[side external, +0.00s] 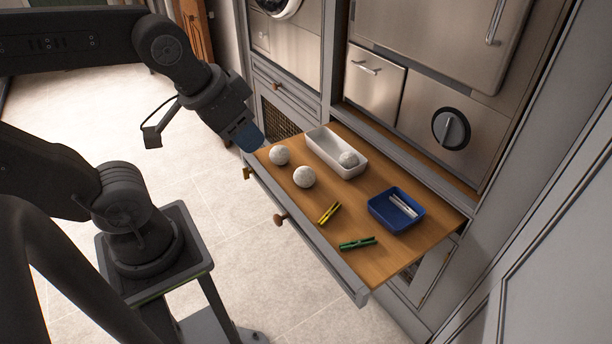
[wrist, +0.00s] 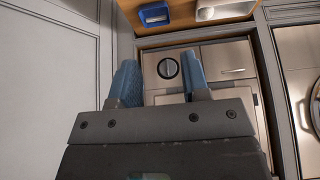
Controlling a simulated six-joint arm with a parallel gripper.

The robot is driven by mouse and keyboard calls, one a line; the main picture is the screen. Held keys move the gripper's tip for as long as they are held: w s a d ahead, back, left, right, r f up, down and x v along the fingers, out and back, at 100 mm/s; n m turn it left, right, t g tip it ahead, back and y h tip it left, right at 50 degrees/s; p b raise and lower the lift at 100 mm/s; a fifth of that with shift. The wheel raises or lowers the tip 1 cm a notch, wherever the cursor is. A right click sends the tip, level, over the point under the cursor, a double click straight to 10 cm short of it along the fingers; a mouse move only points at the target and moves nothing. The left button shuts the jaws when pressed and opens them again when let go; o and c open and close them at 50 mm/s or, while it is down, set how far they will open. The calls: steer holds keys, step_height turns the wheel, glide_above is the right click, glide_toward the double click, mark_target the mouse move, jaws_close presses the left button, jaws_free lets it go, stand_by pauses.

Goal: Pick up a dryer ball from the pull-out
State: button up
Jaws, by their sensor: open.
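The wooden pull-out (side external: 300,220) extends from the cabinet in the side view. Two whitish dryer balls lie loose on it near its left end, one at the back left (side external: 279,155) and one a little nearer the middle (side external: 304,176). A third dryer ball (side external: 348,159) sits in a white tray (side external: 322,146). My gripper (side external: 250,140) is above the left end of the pull-out, left of the nearest ball. In the wrist view its blue fingers (wrist: 162,85) stand apart with nothing between them.
A blue tray (side external: 380,214) holding whitish sticks stands at the right of the pull-out. A yellow clothespin (side external: 329,213) and a green clothespin (side external: 357,243) lie near the front edge. Cabinet fronts with a dial (side external: 451,129) rise behind.

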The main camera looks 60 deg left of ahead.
steer(key=shift+o, duration=0.2)
steer(key=o, duration=1)
steer(key=shift+c, duration=0.2)
steer(key=n+g, duration=0.4)
steer(key=n, duration=1.7)
glide_above(301, 169)
steer(key=s, duration=0.2)
step_height(301, 169, down, 22)
steer(key=f, duration=0.1)
steer(key=shift+n+y, duration=0.3)
steer(key=f, duration=0.2)
steer(key=w+f, duration=0.1)
steer(key=f, duration=0.1)
steer(key=w+f, duration=0.1)
steer(key=f, duration=0.2)
steer(key=shift+f, duration=0.1)
steer(key=shift+w+f, duration=0.15)
steer(key=shift+f, duration=1.35)
steer(key=shift+w+f, duration=0.15)
steer(key=shift+f, duration=1.35)
